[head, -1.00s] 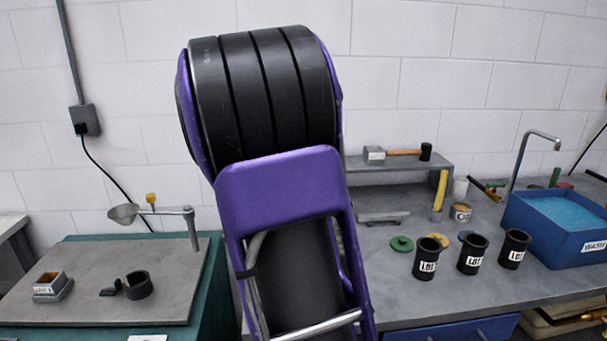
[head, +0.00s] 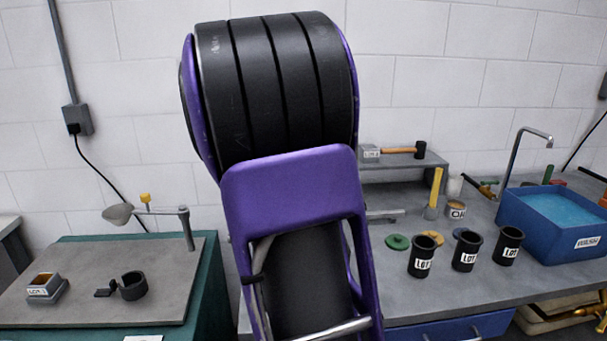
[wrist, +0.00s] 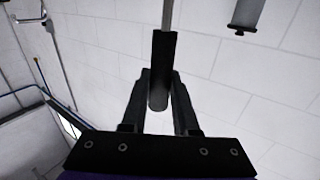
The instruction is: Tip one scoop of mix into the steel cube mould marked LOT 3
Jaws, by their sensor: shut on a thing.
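In the wrist view my gripper (wrist: 158,100) is shut on a dark handle (wrist: 163,55) with a thin grey shaft running out of the top of the picture. The far end of this held tool is out of view. In the head view my arm hides the gripper. A small cube-shaped mould (head: 45,284) with a white label and a brownish top sits on the grey board at left. Another small grey labelled block (head: 369,153) stands on the raised shelf beside a hammer. I cannot read either label's number for certain. The mix is not clearly identifiable.
Several black LOT pots, including one at left (head: 422,257), stand right of my arm, near the blue WASH tub (head: 550,240).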

